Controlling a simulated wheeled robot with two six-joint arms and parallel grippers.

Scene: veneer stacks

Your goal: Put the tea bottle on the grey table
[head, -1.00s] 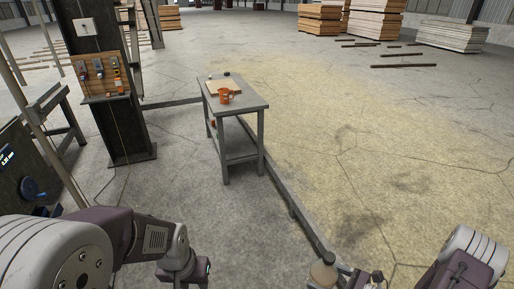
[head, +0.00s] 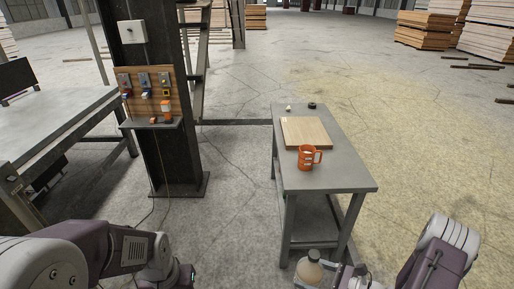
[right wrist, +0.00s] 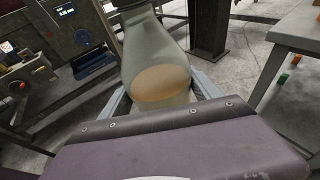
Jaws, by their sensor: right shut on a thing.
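On the grey table are an orange mug (head: 307,158), a wooden board (head: 306,132), a small dark ring (head: 312,105) and a small pale item (head: 289,107). The top's right front corner is clear. A dark post (head: 150,90) with a tool board and a workbench (head: 60,115) stand left.

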